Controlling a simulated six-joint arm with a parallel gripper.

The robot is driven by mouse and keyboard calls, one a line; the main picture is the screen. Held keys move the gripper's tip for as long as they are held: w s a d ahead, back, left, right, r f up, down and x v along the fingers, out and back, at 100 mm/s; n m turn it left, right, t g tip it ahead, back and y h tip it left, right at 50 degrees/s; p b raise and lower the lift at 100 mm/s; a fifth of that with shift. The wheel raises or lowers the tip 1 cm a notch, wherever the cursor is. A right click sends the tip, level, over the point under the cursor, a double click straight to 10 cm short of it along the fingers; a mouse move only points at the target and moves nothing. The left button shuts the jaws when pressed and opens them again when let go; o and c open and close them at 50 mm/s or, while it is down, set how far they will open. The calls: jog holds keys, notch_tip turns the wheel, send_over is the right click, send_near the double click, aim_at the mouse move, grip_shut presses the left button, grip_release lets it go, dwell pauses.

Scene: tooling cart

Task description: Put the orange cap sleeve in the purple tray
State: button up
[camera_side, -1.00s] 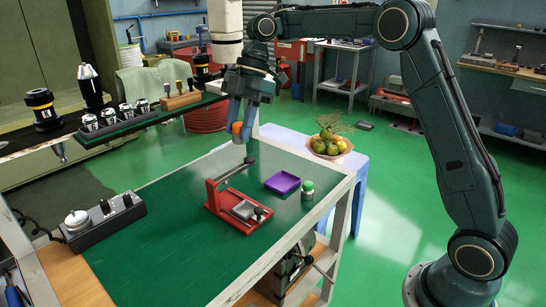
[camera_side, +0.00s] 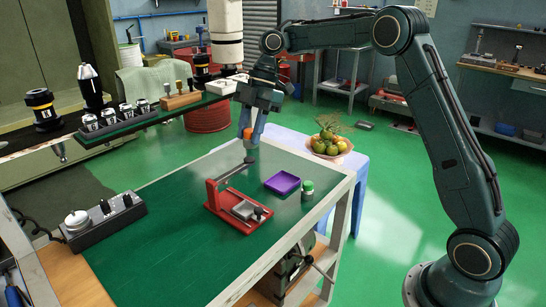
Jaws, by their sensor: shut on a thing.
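The orange cap sleeve (camera_side: 248,133) is a small orange piece held between the fingertips of my gripper (camera_side: 250,131). My gripper is shut on it and points down, above the back part of the green cart top. The sleeve is just above the dark upper end of the red press's lever; I cannot tell the exact gap. The purple tray (camera_side: 282,183) lies on the green surface, lower and to the right of my gripper. Its inside looks empty.
A red press (camera_side: 232,205) with a raised lever stands left of the tray. A green-topped bottle (camera_side: 307,189) stands close to the tray's right. A grey control box (camera_side: 104,218) is at the left. A shelf with tool holders (camera_side: 123,127) hangs at upper left.

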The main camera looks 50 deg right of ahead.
send_over(279, 186)
jog(key=d, duration=0.2)
notch_tip(279, 186, down, 10)
jog(key=shift+a+f, duration=0.15)
jog(key=shift+f, duration=3.95)
jog(key=shift+f, duration=0.15)
jog(key=o, duration=1.1)
jog(key=shift+v, duration=6.15)
jog(key=shift+a, duration=0.1)
